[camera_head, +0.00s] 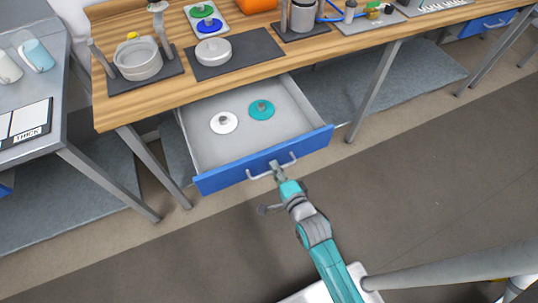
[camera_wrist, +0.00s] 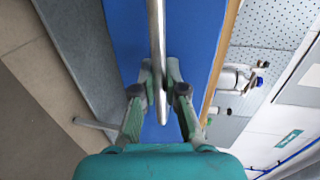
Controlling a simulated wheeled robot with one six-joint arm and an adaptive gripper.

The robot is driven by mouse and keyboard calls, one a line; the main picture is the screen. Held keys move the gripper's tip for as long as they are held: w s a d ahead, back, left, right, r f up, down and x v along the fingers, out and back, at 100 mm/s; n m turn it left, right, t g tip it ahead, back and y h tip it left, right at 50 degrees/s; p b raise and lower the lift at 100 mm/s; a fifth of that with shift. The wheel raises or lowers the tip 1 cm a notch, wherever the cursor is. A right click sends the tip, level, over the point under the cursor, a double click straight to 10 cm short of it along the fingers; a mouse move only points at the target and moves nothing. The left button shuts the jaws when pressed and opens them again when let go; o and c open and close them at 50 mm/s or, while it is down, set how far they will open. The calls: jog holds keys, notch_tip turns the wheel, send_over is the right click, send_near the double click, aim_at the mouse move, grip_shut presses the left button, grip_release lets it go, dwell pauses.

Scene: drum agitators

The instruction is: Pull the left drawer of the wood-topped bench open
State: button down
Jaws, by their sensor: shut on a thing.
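The left drawer (camera_head: 220,178) of the wood-topped bench (camera_head: 110,105) stands well out from under the top, with its blue front towards me. Its grey inside shows, with a white disc (camera_head: 224,122) and a teal disc (camera_head: 261,110) lying in it. My gripper (camera_head: 278,170) is at the middle of the drawer's bar handle (camera_head: 258,176), shut on it. In the wrist view the metal handle (camera_wrist: 156,35) runs between the two fingers (camera_wrist: 160,85), in front of the blue drawer front (camera_wrist: 205,40).
The bench top holds a pot (camera_head: 137,62), a grey round lid-like piece (camera_head: 213,52) on a dark mat, and other gear. A grey table (camera_head: 75,110) stands at the left. Bench legs (camera_head: 372,92) flank the drawer. The floor (camera_head: 130,255) in front is clear.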

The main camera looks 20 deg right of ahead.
jog(key=shift+f+v, duration=0.2)
jog(key=shift+v, duration=0.65)
jog(key=shift+f+v, duration=0.15)
jog(key=shift+v, duration=0.7)
jog(key=shift+s, duration=0.1)
jog(key=c, duration=1.2)
grip_release()
jog(key=v, duration=1.2)
jog(key=s+r+n, duration=0.4)
jog(key=s+n, duration=0.4)
jog(key=n, duration=0.1)
jog(key=s+r+n, duration=0.5)
jog(key=s+n, duration=0.4)
jog(key=shift+s+a+g, duration=0.25)
jog(key=shift+s+g, duration=0.05)
jog(key=shift+g, duration=0.1)
